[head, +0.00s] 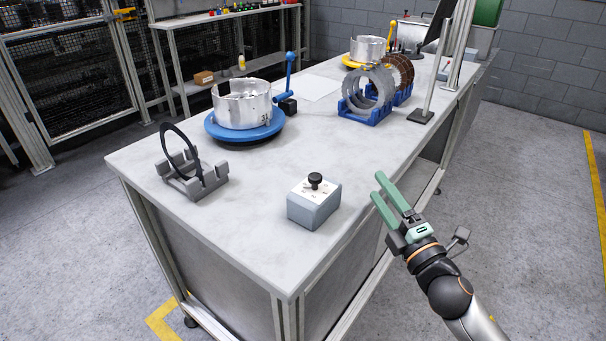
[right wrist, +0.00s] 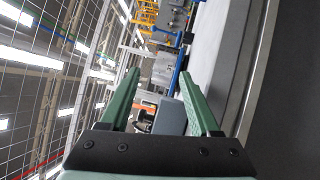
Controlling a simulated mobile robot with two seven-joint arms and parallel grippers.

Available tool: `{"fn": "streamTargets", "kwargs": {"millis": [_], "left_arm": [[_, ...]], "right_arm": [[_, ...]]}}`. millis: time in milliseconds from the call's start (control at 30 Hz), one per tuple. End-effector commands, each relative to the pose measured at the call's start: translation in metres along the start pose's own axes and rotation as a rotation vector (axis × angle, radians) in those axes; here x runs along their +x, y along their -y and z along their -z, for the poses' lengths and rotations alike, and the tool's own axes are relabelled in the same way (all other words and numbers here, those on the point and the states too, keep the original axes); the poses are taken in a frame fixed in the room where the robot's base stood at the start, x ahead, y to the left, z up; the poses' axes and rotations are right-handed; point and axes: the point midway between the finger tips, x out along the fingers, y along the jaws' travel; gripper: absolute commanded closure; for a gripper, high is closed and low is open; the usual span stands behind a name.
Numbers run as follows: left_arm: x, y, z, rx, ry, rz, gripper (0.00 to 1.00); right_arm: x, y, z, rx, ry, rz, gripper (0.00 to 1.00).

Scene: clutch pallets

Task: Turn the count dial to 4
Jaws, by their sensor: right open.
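The count dial is a black knob (head: 315,180) on the pale top plate of a grey box (head: 313,207), which stands near the table's right front edge. My right gripper (head: 378,185), with green fingers, is open and empty, to the right of the box and beyond the table's edge. The gap between its fingers shows in the right wrist view (right wrist: 158,85). There the grey box (right wrist: 172,117) shows beyond the fingers, partly hidden by one finger. The numbers on the dial plate are too small to read. My left gripper is not in view.
The table (head: 250,220) holds a grey stand (head: 205,180) with a black ring (head: 181,148), a blue turntable (head: 245,128) with a metal drum (head: 243,104), and a blue rack (head: 366,110) with rings. The surface around the dial box is clear.

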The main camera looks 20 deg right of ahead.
Motion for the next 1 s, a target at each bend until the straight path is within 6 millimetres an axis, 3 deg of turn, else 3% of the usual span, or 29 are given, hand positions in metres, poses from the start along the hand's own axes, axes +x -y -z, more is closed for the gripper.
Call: {"fn": "streamTargets", "kwargs": {"millis": [100,200,300,500,767,1000], "left_arm": [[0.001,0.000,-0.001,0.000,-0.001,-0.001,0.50],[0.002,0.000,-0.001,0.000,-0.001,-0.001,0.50],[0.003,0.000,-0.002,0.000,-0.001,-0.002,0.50],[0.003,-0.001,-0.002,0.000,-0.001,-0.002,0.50],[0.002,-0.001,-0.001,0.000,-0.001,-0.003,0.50],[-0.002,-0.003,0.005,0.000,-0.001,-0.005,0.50]], "right_arm": [[0.016,-0.030,0.011,-0.293,-0.152,-0.153,0.37],[0.021,-0.047,0.025,-0.568,-0.301,-0.280,0.37],[0.019,-0.052,0.037,-0.827,-0.447,-0.387,0.37],[0.009,-0.041,0.043,-1.182,-0.676,-0.512,0.37],[0.007,-0.033,0.047,-1.295,-0.767,-0.550,0.37],[0.034,-0.034,0.078,-1.290,-0.764,-0.553,0.37]]}}
